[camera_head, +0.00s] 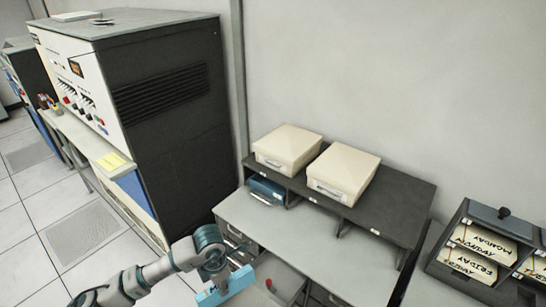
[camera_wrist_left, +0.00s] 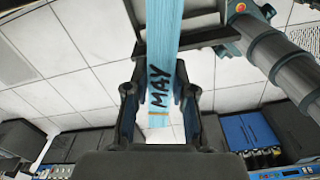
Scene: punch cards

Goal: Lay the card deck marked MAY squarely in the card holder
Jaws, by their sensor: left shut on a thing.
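My left gripper (camera_head: 214,282) is at the bottom of the head view, over the front left of the grey desk. It is shut on a light blue card deck (camera_head: 236,282). In the left wrist view the deck (camera_wrist_left: 165,88) stands between the two dark fingers, with MAY lettered in black on its face. No empty card holder can be made out for certain. A dark rack (camera_head: 436,262) at the far right holds cream cards lettered with day names, such as MONDAY and FRIDAY. My right gripper is not in view.
The grey desk (camera_head: 300,238) has a clear top below a dark shelf (camera_head: 400,205) bearing two cream boxes (camera_head: 288,148) (camera_head: 345,172). A blue case (camera_head: 266,190) sits under the shelf. An open drawer (camera_head: 284,279) is close to the gripper. A tall dark cabinet (camera_head: 175,130) stands left.

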